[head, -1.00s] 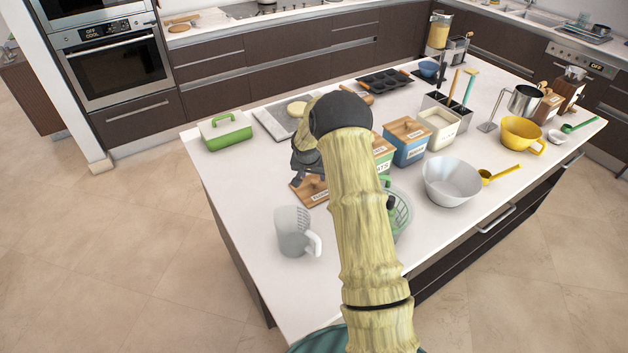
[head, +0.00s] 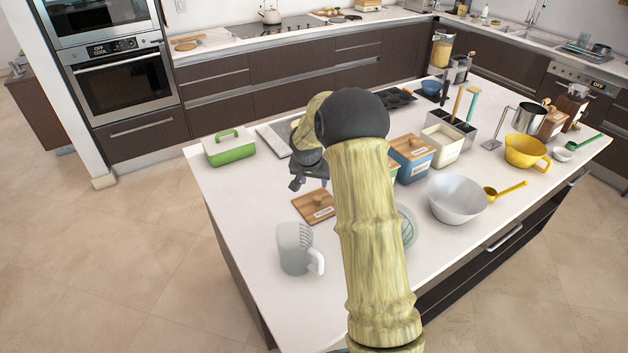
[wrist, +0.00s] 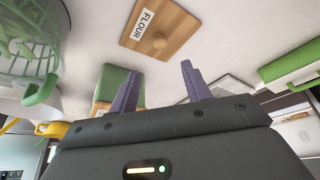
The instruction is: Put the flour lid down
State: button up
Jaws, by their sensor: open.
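The flour lid (head: 315,207) is a square wooden lid with a round knob and a white label. It lies on the white island counter, left of my arm in the head view. In the wrist view the lid (wrist: 160,28) shows its FLOUR label and knob, apart from the fingers. My gripper (wrist: 160,82) has its two purple fingers spread with nothing between them. In the head view my gripper (head: 309,184) is just above and behind the lid. My arm hides part of the counter and some containers.
A clear measuring jug (head: 294,249) stands in front of the lid. The counter (head: 245,205) left of the lid is bare.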

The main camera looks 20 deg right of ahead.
jog(key=s+a+r+n, duration=0.2)
jog(key=s+a, duration=0.1)
jog(key=s, duration=0.7)
jog(key=s+a+r+n+y, duration=0.1)
jog(key=s+a, duration=0.3)
jog(key=s, duration=0.7)
jog(key=s+a+r+n+g+y, duration=0.1)
jog(key=s+a+r+n, duration=0.2)
jog(key=s, duration=0.7)
jog(key=shift+s+a+r+n, duration=0.3)
jog(key=shift+a+n, duration=0.1)
jog(key=shift+a, duration=0.25)
